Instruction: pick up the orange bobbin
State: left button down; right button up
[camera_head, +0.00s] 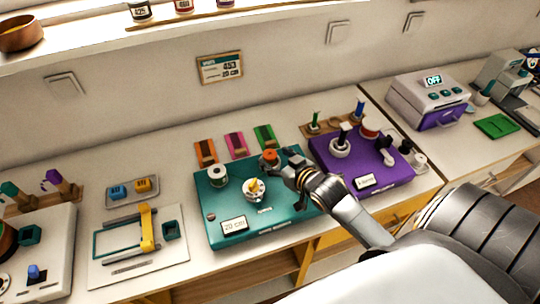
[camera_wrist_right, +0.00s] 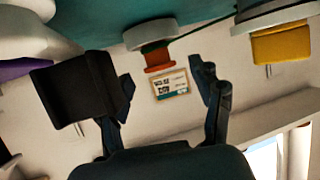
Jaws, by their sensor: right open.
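The orange bobbin (camera_head: 270,156) stands on the back part of the teal board (camera_head: 222,208), on a grey base. In the right wrist view an orange piece (camera_wrist_right: 158,58), which looks like this bobbin, hangs below a pale disc, beyond and between the fingertips. My right gripper (camera_head: 286,165) is open, just to the right of the bobbin in the head view. In the right wrist view its two fingers (camera_wrist_right: 166,82) are spread with nothing between them. Whether a finger touches the bobbin cannot be told. My left gripper is not in view.
A purple board (camera_head: 375,178) with several posts stands to the right. Orange, pink and green cards lie behind. A wall sign (camera_head: 220,68) hangs above.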

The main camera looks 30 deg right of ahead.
jog(key=shift+x, duration=1.2)
jog(key=shift+s, duration=0.15)
jog(key=c, duration=1)
jog(key=shift+o, duration=0.2)
